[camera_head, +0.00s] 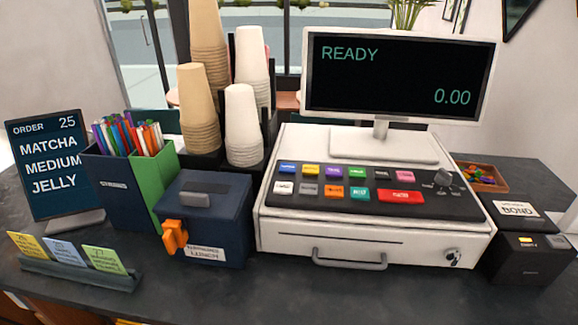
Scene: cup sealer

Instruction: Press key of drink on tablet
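An order screen (48,165) stands at the left and reads ORDER 25, MATCHA, MEDIUM, JELLY. A white cash register (378,244) stands right of centre, with a black panel of several coloured keys on its sloping top. Among them are a green key (358,172), a teal key (358,194) and a wide red key (401,196); the small labels on the keys are hard to read. The register's display (392,75) reads READY and 0.00. Neither of my grippers is in view.
Stacked cups (243,125) stand in a black holder behind. A pen holder (125,190) and a navy box (205,215) with an orange clip are left of the register. Cards (72,262) stand at front left. Dark boxes (528,258) are at right. The front counter strip (290,295) is clear.

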